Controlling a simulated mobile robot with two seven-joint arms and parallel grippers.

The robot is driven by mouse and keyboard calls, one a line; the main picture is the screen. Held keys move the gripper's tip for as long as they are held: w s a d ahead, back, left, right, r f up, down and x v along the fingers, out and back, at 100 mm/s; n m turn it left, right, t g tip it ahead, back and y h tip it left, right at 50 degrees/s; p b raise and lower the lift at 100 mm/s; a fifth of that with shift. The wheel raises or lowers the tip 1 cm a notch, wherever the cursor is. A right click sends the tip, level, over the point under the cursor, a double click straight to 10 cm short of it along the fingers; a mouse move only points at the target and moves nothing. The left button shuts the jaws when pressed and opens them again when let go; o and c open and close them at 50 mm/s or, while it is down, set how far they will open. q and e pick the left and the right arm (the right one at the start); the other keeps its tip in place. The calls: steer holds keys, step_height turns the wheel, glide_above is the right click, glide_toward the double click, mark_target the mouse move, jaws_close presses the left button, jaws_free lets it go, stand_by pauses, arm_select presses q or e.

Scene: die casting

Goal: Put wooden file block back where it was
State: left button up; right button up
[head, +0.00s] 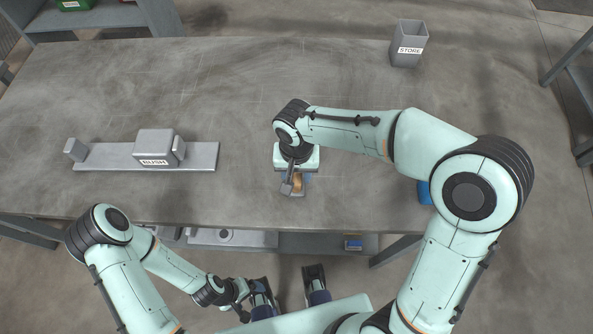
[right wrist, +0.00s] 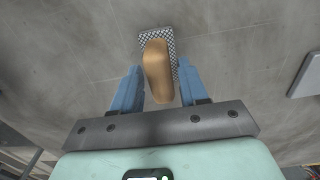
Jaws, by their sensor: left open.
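The wooden file block (right wrist: 157,70) has a tan wooden body and a checkered grey plate (right wrist: 155,34). In the head view the block (head: 297,182) shows over the middle of the table's near part, partly hidden by my right gripper. My right gripper (right wrist: 160,66) points down with one blue finger on each side of the block. Thin gaps seem to show beside the wood; whether the fingertips touch it, or whether the block rests on the table, I cannot tell. My left gripper (head: 287,284) is open and empty, below the table's near edge.
The grey table (head: 230,90) is mostly bare. A grey plate (head: 200,160) with a block labelled BUSH (head: 154,146) lies at the left. A grey bin labelled STORE (head: 408,45) stands at the back right. A blue object (head: 424,192) is partly hidden by my right arm.

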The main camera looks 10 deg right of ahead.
mark_target(297, 174)
steer(key=shift+o, duration=0.6)
steer(key=shift+r, duration=0.1)
steer(key=shift+r, duration=0.25)
step_height(297, 174, up, 12)
steer(key=p, duration=0.2)
steer(key=shift+f, duration=0.15)
steer(key=shift+s, duration=0.1)
